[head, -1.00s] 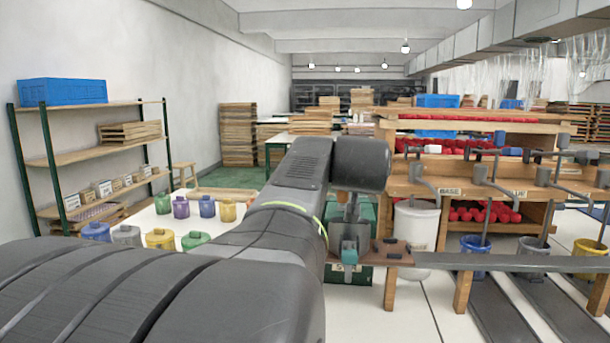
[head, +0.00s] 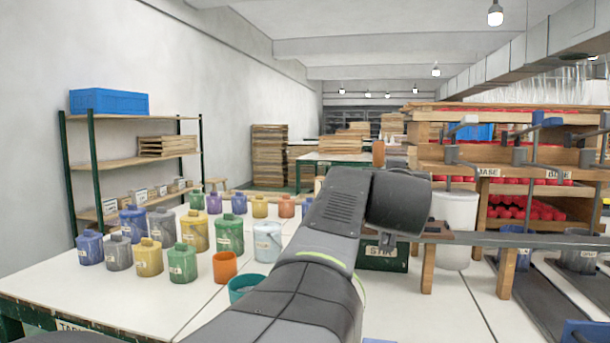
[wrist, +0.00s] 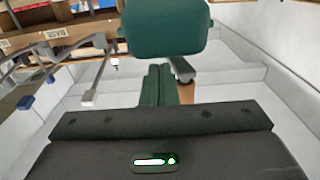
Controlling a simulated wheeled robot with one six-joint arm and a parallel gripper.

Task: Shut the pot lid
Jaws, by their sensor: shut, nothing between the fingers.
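Several coloured pots stand on the white table in the head view. Blue (head: 89,248), grey (head: 118,254), yellow (head: 149,258) and green (head: 183,264) pots in front have lids on. An orange pot (head: 225,267) and a teal pot (head: 243,288) show open tops; my arm partly hides the teal one. I cannot tell which pot the task means, and no raised lid is clear. My gripper (wrist: 158,78) is shut and empty in the wrist view, its narrow green fingers together. A large green block above them is unclear. No pot shows there.
A pale bucket (head: 268,242) and further pots stand behind the front row. A shelf rack (head: 130,163) is at the left wall. A wooden stand with levers (head: 485,240) is on the right. Bare table (head: 110,305) lies in front of the pots.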

